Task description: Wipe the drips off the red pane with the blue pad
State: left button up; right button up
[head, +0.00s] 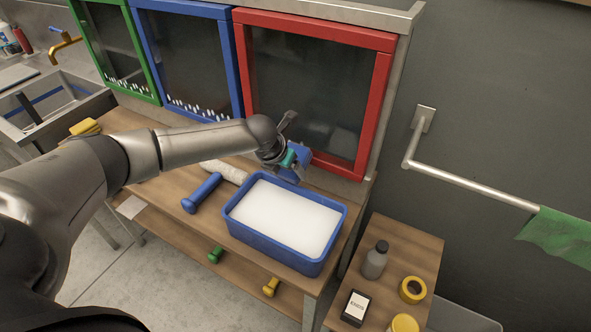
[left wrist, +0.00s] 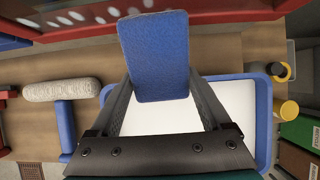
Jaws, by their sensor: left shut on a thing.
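The red pane (head: 320,85) is a dark glass in a thick red frame, upright at the back of the bench. My left gripper (head: 295,160) is in front of the pane's lower edge, above the blue tub. It is shut on the blue pad (head: 302,158), which fills the space between the fingers in the left wrist view (left wrist: 155,60). I cannot tell whether the pad touches the pane. My right gripper is not in view.
A blue tub (head: 260,240) with white contents stands below my gripper. A blue-handled roller (head: 203,192) lies to its left. Blue (head: 190,60) and green (head: 118,50) panes with white drips stand left. A side table (head: 395,260) holds a bottle and tape.

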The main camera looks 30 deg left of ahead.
pick_arm(q)
jog(key=shift+a+r, duration=0.1)
jog(key=shift+a, duration=1.05)
jog(key=shift+w+a, duration=0.1)
jog(key=shift+a, duration=1.65)
jog(key=shift+a+b, duration=0.45)
jog(key=shift+a, duration=0.35)
jog(key=a+b, duration=0.6)
jog(key=b, duration=0.6)
jog(key=shift+w+a+r+b, duration=0.15)
jog(key=shift+w+a+b, duration=0.1)
jog(key=shift+a+b, duration=0.15)
jog(key=shift+s, duration=0.1)
